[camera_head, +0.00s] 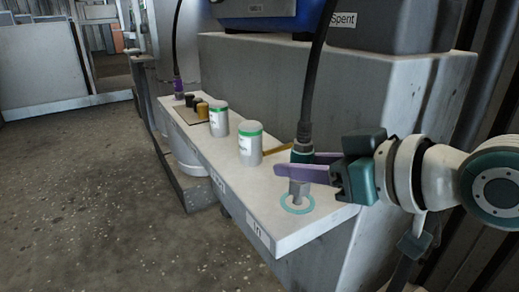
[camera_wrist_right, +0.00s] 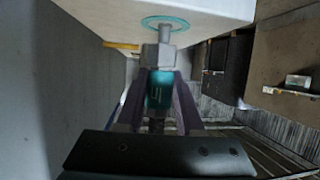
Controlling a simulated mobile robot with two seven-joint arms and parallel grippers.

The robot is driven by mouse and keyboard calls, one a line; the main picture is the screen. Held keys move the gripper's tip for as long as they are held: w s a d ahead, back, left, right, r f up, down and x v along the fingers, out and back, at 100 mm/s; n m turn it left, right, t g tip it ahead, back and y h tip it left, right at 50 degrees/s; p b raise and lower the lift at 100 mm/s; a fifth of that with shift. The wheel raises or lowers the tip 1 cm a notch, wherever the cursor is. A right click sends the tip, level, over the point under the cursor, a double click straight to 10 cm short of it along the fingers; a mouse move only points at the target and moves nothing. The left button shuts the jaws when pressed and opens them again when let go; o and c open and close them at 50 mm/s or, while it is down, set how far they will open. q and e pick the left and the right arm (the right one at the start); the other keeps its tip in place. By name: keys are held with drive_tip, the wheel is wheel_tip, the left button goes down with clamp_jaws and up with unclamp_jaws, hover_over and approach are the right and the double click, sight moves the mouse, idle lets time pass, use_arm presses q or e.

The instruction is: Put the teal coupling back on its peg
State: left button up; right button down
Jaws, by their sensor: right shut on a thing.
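The teal coupling (camera_head: 301,154) is on the end of a black hose and stands upright. It also shows in the wrist view (camera_wrist_right: 160,90). My right gripper (camera_head: 303,169) has its purple fingers shut on it from the right. A grey metal block (camera_wrist_right: 158,57) continues from the coupling toward the shelf. A thin grey peg (camera_wrist_right: 165,33) rises from inside a teal ring (camera_wrist_right: 176,20) on the shelf, in line with the block. How far the peg goes into the block is hidden. In the head view the teal ring (camera_head: 284,203) surrounds the peg's foot. My left gripper is not in view.
The pale shelf (camera_head: 268,196) carries two grey cans with green bands (camera_head: 250,146) (camera_head: 219,122) and several small dark and yellow pieces (camera_head: 197,106). A purple coupling (camera_head: 178,87) on another hose stands at the far end. A grey block wall (camera_head: 270,90) rises behind.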

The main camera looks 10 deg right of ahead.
drive_tip(key=shift+f+b, duration=0.5)
drive_tip(key=shift+f, duration=0.5)
drive_tip(key=c, duration=0.7)
unclamp_jaws()
drive_tip(key=shift+o, duration=1.2)
drive_tip(key=shift+s+d+r+p, duration=0.15)
drive_tip(key=shift+s+r+p, duration=0.15)
drive_tip(key=shift+p, duration=0.1)
drive_tip(key=p+v, duration=0.4)
drive_tip(key=v, duration=0.5)
drive_tip(key=shift+f, duration=0.15)
drive_tip(key=shift+s+d, duration=0.1)
